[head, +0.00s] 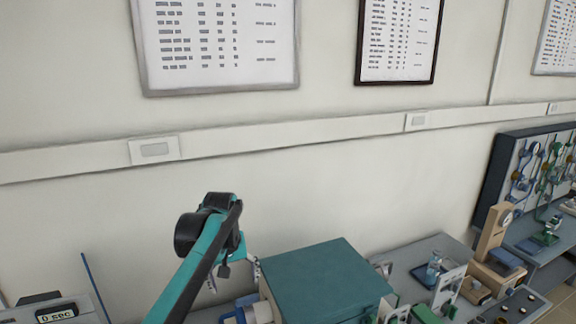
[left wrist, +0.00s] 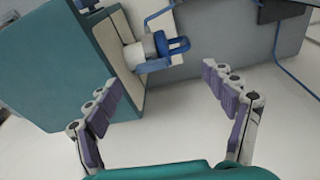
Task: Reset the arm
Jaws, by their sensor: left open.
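My left arm (head: 200,262) rises from the bottom of the head view, teal with a black joint at its top, beside a teal muffle furnace (head: 325,275). Its gripper is mostly hidden behind the arm there. In the left wrist view my left gripper (left wrist: 161,78) is open, with its two padded fingers wide apart and nothing between them. The teal furnace (left wrist: 50,62) fills the upper left of that view. A white cylinder with a blue handle (left wrist: 174,46) on its front lies beyond the fingertips. My right gripper is in neither view.
A timer reading 0 sec (head: 57,314) stands at lower left. A glass bottle (head: 433,268) and a tan instrument (head: 493,240) stand right of the furnace, before a board with hanging parts (head: 540,165). The wall above is clear except for framed charts (head: 215,45) and a rail.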

